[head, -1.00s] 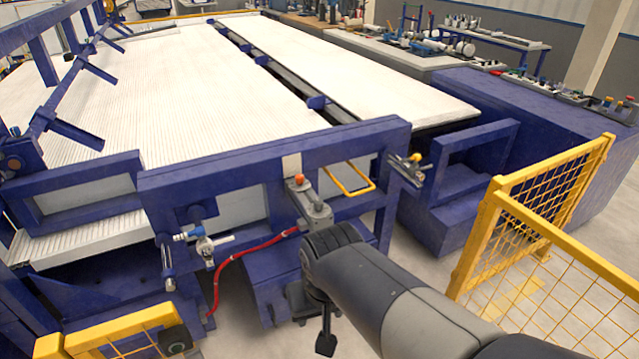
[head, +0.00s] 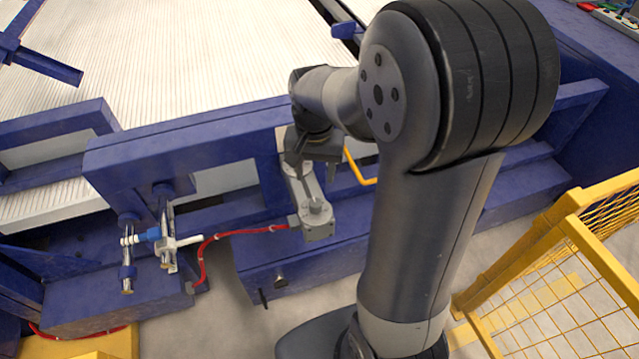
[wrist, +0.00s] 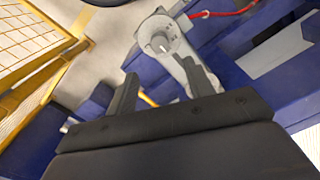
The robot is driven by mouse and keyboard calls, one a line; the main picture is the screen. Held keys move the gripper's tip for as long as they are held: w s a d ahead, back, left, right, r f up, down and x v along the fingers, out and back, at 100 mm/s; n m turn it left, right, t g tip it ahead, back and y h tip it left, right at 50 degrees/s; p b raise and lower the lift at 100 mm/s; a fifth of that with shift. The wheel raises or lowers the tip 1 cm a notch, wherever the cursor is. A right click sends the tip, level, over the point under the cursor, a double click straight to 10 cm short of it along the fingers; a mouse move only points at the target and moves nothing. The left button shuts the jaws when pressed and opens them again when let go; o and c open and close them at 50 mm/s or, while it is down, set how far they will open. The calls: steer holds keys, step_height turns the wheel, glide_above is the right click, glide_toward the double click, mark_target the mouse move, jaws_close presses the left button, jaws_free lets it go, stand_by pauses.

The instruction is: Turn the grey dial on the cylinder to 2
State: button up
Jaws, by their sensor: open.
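A grey cylinder unit (head: 306,190) is mounted on the blue frame, with a red hose at its near end. The round grey dial (head: 316,206) is on top of that near end; it also shows in the wrist view (wrist: 160,42). Its number marks are too small to read. My gripper (head: 298,166) is over the far end of the unit, apart from the dial. In the wrist view my gripper (wrist: 163,82) is open with nothing between its fingers, and the dial is beyond the fingertips. The unit's far end is partly hidden by my gripper.
The red hose (head: 245,233) runs left to a valve assembly (head: 165,242) with blue and white fittings. A yellow handle (head: 357,168) is just right of my gripper. Yellow mesh fencing (head: 560,270) stands at the right. Blue frame beams surround the unit.

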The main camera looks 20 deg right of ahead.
mark_target(315, 202)
step_height(315, 202, down, 10)
steer(key=shift+s+a+f, duration=0.1)
steer(key=shift+s, duration=0.05)
stand_by(0.4)
steer(key=c, duration=1)
steer(key=shift+n, duration=0.4)
steer(key=n+b, duration=0.1)
steer(key=n, duration=0.2)
steer(key=shift+n, duration=0.4)
steer(key=n, duration=0.5)
steer(key=shift+b, duration=0.3)
